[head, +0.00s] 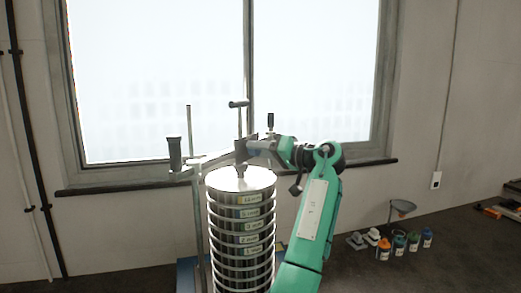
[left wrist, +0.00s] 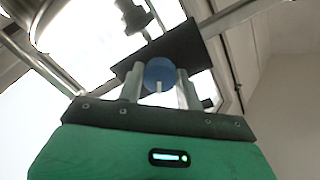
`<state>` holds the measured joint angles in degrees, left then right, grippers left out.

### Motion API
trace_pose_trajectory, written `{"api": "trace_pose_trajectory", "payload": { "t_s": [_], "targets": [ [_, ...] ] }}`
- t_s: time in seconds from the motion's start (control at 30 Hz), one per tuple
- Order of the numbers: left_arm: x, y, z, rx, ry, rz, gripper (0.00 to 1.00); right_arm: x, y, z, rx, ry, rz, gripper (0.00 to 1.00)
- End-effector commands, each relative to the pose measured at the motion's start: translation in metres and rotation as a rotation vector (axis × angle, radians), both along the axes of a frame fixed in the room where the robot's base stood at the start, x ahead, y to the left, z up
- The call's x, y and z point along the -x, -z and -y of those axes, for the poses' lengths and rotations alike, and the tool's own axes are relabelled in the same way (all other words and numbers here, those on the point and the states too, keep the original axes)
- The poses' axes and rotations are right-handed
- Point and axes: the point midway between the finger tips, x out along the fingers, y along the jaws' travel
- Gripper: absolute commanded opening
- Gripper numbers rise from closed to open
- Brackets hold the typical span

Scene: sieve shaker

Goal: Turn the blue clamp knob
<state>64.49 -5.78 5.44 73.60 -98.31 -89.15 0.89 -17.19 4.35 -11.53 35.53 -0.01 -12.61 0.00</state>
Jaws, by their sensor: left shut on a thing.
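The blue clamp knob (left wrist: 160,72) shows in the left wrist view as a round blue disc with a pale mark. It sits between the two fingers of my left gripper (left wrist: 160,88), which is shut on it. In the head view my left gripper (head: 248,148) is above the top of the sieve stack (head: 241,179), at the end of the green arm, and I cannot make out the knob there. A dark plate (left wrist: 195,45) lies behind the knob in the left wrist view. My right gripper is not in view.
Several small jars (head: 399,243) and a funnel (head: 403,206) are on the right. A window (head: 160,80) is behind.

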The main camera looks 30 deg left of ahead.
Motion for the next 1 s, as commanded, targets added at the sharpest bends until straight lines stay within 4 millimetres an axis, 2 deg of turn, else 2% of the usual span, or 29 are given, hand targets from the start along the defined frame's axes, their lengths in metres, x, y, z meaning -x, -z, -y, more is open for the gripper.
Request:
{"api": "trace_pose_trajectory", "payload": {
  "t_s": [0.7,1.0],
  "targets": [
    [-0.001,-0.003,0.0,0.054,0.001,-0.672,0.13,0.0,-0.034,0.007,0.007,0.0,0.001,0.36],
    [-0.001,-0.003,0.0,0.07,0.002,-0.885,0.13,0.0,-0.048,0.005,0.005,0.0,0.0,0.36]
  ]
}}
